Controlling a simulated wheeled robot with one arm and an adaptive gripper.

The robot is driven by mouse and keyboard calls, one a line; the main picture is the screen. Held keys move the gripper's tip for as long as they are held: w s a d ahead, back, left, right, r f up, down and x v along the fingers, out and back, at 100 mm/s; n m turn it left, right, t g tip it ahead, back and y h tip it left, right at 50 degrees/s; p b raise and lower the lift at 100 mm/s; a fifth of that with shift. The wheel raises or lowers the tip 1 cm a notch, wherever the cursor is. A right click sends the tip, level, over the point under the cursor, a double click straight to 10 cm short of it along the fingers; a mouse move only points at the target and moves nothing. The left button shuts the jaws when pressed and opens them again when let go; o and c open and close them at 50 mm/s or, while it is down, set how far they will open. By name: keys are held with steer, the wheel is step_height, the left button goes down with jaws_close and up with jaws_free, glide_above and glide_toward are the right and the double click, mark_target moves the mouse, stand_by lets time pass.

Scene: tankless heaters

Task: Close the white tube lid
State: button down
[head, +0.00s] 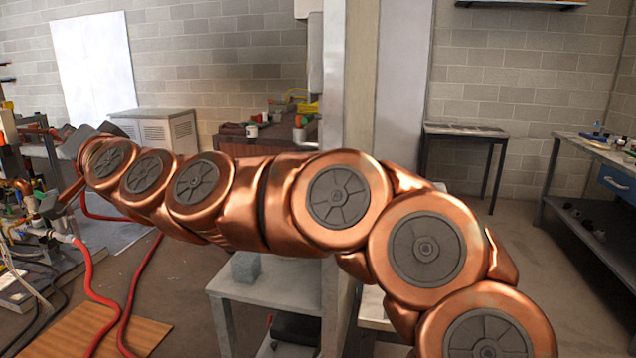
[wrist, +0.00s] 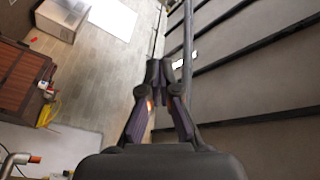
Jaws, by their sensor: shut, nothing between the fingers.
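My gripper (wrist: 159,72) is in the middle of the wrist view, its dark fingers drawn together at the tips with nothing visible between them. A small white patch (wrist: 178,63) shows just right of the fingertips; I cannot tell what it is or how far away. I cannot make out a white tube lid for certain in either view. In the head view, my copper arm stretches across the picture to the far left, and its end is too small and crowded to show the fingers clearly.
At the left of the head view stand cluttered pipes and fittings with red hoses (head: 92,290). A wooden board (head: 118,332) lies on the floor. A grey stand (head: 265,292) is below my arm. A white cabinet (head: 158,130) stands by the back wall, and a workbench (head: 590,150) at right.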

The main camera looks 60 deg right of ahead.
steer(key=s+d+m+g+h+b, duration=0.1)
steer(key=d+m+g+h+b, duration=0.1)
steer(key=d+m+h, duration=0.7)
steer(key=s+d+m+g+h+b, duration=0.15)
steer(key=d+m+h, duration=0.35)
steer(key=d, duration=0.9)
steer(key=s+d+f+m+g+h+b, duration=0.45)
steer(key=s+d+f+m+g, duration=1)
steer(key=d, duration=0.55)
steer(key=d+f+n+g, duration=0.2)
steer(key=d+f, duration=0.1)
steer(key=d, duration=0.6)
steer(key=shift+w+a+r+y+b, duration=0.15)
steer(key=shift+w+a+y, duration=0.1)
steer(key=shift+w, duration=0.5)
steer(key=shift+w+a+y+b, duration=0.15)
steer(key=shift+w+a, duration=0.1)
steer(key=shift+w, duration=0.5)
